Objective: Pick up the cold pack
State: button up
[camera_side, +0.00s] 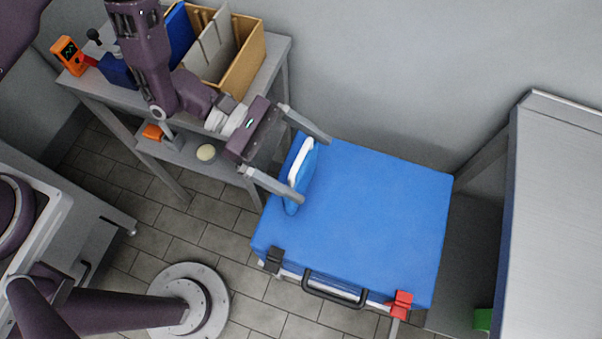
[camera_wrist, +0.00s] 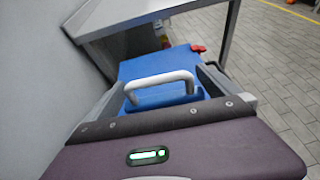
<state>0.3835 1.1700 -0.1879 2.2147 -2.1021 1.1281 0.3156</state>
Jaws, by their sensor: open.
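A blue piece with a white handle-like bar, which I take to be the cold pack (camera_side: 307,172), is at the left end of the blue lid of a case (camera_side: 380,205). In the wrist view the cold pack (camera_wrist: 165,99) shows its white bar arched over a blue body. My gripper (camera_side: 314,168) is open, with one grey finger on each side of the cold pack and visible gaps. The wrist view also shows my gripper (camera_wrist: 163,90) spread around it. I cannot tell whether the pack rests on the lid or how high the fingers are.
The case has a black handle (camera_side: 335,290) and a red latch (camera_side: 401,303) in front. A grey shelf table (camera_side: 275,58) with a wooden organizer (camera_side: 245,58) and an orange device (camera_side: 68,55) stands at upper left. A metal counter (camera_side: 560,210) is at right. The wall is close behind.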

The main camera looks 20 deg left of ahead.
jog(key=x, duration=0.2)
jog(key=shift+d+f, duration=0.15)
jog(key=shift+d, duration=0.05)
jog(key=c, duration=2)
